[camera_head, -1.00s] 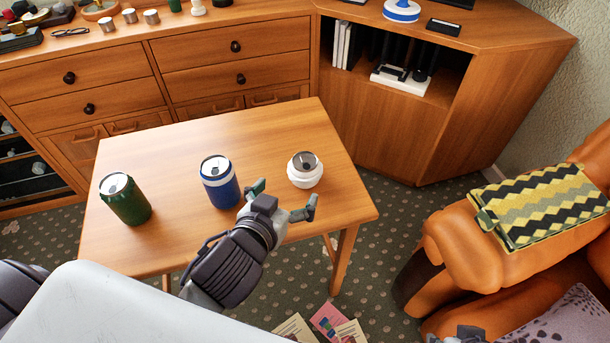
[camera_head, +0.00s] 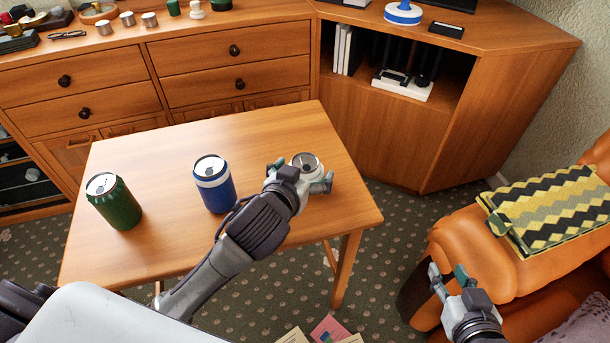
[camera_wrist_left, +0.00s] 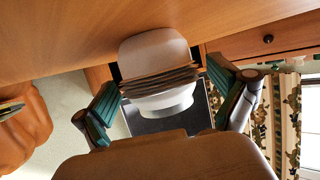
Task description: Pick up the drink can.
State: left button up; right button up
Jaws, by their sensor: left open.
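A white can-like item with a silver top (camera_head: 306,160) stands at the right of the wooden table (camera_head: 140,255). My left gripper (camera_head: 302,173) is open at it and partly covers it in the head view. In the left wrist view the white item (camera_wrist_left: 158,58), with brown bands, shows between the two open green-padded fingers; contact cannot be told. A blue and white can (camera_head: 214,186) stands upright mid-table, and a dark green can (camera_head: 116,203) at the left. My right gripper (camera_head: 447,270) is open and empty beside the orange armchair.
A wooden sideboard (camera_head: 210,75) with small items on top stands behind the table. The armchair (camera_head: 480,255) with a zigzag-patterned cloth (camera_head: 550,210) is at the right. Papers (camera_head: 328,330) lie on the carpet in front. The table's front left is clear.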

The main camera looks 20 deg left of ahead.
pick_arm(q)
jog(key=shift+w, duration=0.1)
jog(key=c, duration=1.1)
jog(key=shift+r, duration=0.1)
